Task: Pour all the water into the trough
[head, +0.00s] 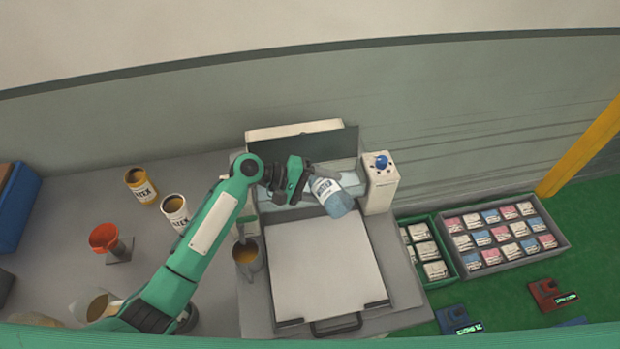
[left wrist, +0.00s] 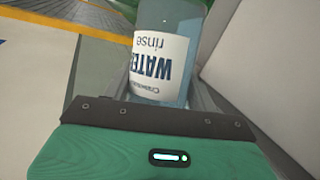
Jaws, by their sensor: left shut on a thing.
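My left gripper (head: 308,180) is shut on a clear bluish water container (head: 339,203) with a white label. In the left wrist view the water container (left wrist: 182,18) sits between the fingers, and its label reads "WATER rinse" upside down. In the head view it is tilted and held over the back part of the machine. The trough (head: 279,190) appears to be the pale bluish strip at the back of the machine, below a dark upright panel; my gripper and the container partly cover it. I cannot tell whether water is flowing out. My right gripper is not in view.
A white flat plate (head: 325,265) with a dark handle lies in front of the trough. A control box with a blue knob (head: 381,180) stands right of it. Two labelled jars (head: 174,210), a red funnel (head: 103,237) and a grey jug (head: 246,253) stand to the left.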

